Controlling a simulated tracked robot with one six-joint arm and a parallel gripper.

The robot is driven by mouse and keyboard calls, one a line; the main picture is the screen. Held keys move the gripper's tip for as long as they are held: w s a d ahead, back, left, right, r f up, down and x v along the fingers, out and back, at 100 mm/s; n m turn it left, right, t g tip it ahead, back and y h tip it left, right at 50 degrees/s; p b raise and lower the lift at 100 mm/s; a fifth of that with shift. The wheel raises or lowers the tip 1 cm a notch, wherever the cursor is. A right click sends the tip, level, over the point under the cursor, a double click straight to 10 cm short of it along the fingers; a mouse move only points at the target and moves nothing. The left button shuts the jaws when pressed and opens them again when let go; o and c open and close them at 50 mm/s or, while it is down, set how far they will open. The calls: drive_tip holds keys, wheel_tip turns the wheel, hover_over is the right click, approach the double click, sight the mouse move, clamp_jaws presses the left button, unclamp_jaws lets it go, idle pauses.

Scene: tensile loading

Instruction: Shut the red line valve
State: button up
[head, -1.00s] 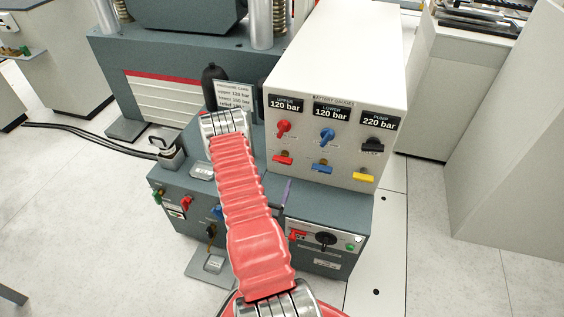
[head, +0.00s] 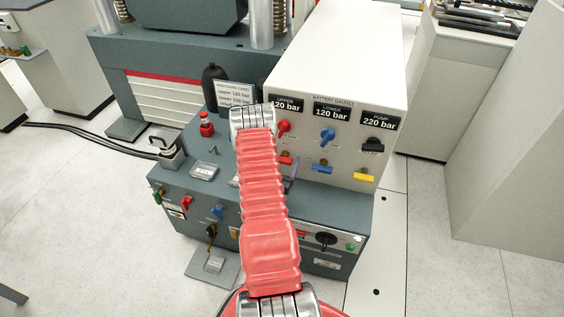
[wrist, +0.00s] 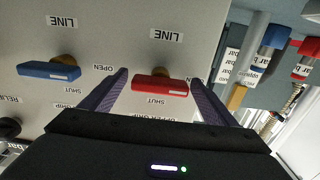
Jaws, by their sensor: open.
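The red line valve (wrist: 160,86) has a red bar handle on a brass stem on the pale panel. In the wrist view, where the labels are upside down, the handle lies level, with one end by a partly covered OPEN label. A SHUT label (wrist: 156,101) is just below it. My gripper (wrist: 159,77) is open, its purple fingers on either side of the handle with gaps showing. I cannot tell the depth between fingers and handle. In the head view the red handle (head: 287,160) shows just beside my arm, which hides most of the gripper.
The blue line valve (wrist: 48,70) sits beside the red one, left in the wrist view. A yellow handle (head: 363,178) is further right in the head view. Red (head: 284,127) and blue (head: 327,136) knobs sit above.

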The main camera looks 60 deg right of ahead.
drive_tip(key=shift+c, duration=0.4)
drive_tip(key=c, duration=0.9)
drive_tip(key=shift+a, duration=0.25)
drive_tip(key=shift+c, duration=0.4)
drive_tip(key=shift+d, duration=0.15)
